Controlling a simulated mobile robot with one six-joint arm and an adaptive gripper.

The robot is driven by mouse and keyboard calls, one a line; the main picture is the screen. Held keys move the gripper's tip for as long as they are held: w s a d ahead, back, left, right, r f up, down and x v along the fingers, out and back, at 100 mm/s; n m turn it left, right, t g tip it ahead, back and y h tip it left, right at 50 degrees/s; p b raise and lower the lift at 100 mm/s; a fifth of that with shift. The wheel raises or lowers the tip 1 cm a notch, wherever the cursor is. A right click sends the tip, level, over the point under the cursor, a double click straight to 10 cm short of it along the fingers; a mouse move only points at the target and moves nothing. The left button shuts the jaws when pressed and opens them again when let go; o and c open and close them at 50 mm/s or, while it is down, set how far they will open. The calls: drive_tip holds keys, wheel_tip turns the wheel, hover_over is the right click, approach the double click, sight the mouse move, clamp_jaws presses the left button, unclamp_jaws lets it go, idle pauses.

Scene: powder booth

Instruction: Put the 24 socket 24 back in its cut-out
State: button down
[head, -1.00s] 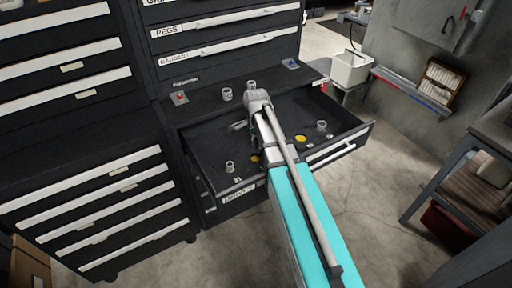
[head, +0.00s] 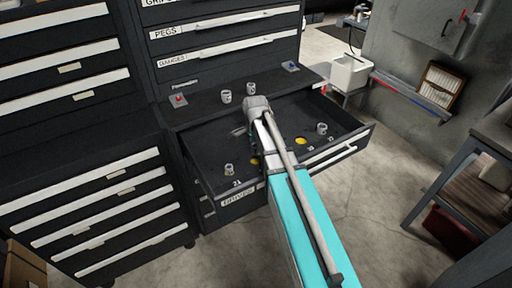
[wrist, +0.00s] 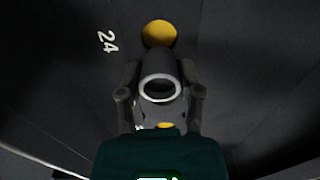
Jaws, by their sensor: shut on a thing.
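My gripper (wrist: 160,82) is shut on a grey socket (wrist: 160,66), whose ring-shaped open end faces the wrist camera. Past the socket, in the wrist view, lies a round yellow cut-out (wrist: 159,33) with a white label 24 (wrist: 107,41) to its left. The socket appears apart from the cut-out's visible disc; its height above the drawer floor is hard to tell. In the head view my arm hides most of the gripper and the held socket, over the open drawer (head: 208,150).
In the drawer, one socket (head: 229,170) stands near label 21 and another socket (head: 321,128) at the right. Yellow cut-outs (head: 301,141) and (head: 255,161) show beside my arm. Two sockets (head: 226,97) and (head: 251,88) stand on the ledge behind the drawer.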

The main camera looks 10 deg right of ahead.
sight(255, 162)
drive_tip(key=shift+f+b, duration=0.85)
drive_tip(key=shift+f, duration=0.25)
drive_tip(key=shift+s+f+b, duration=0.15)
drive_tip(key=shift+f+b, duration=1.4)
drive_tip(key=shift+b, duration=0.05)
idle(2.0)
drive_tip(key=shift+c, duration=1)
unclamp_jaws()
drive_tip(key=shift+r, duration=0.1)
